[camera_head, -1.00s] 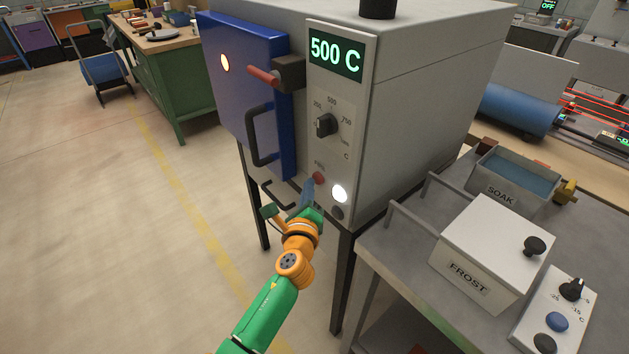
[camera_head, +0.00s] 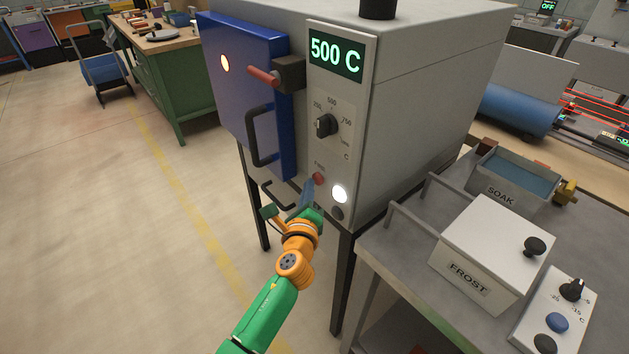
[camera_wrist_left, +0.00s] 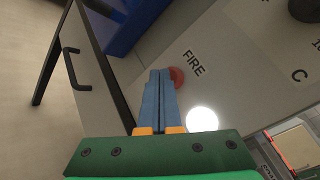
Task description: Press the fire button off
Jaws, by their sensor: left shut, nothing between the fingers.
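The red fire button (camera_head: 319,179) sits low on the kiln's grey control panel (camera_head: 347,118), below the temperature dial. In the left wrist view the fire button (camera_wrist_left: 177,77) is beside the label FIRE, at the fingertips of my left gripper (camera_wrist_left: 160,74), partly covered by them. In the head view my left gripper (camera_head: 307,188) is just left of and below the button. Its blue fingers are shut and empty. I cannot tell whether the tips touch the button. A white lamp (camera_head: 340,194) glows beside the button. The display (camera_head: 336,53) reads 500 C. My right gripper is not in view.
The blue kiln door (camera_head: 243,90) with its black handle is left of the panel. A black knob (camera_head: 337,213) is below the lamp. A grey bench (camera_head: 400,278) with the FROST box (camera_head: 490,255) and SOAK tank (camera_head: 515,180) stands at right.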

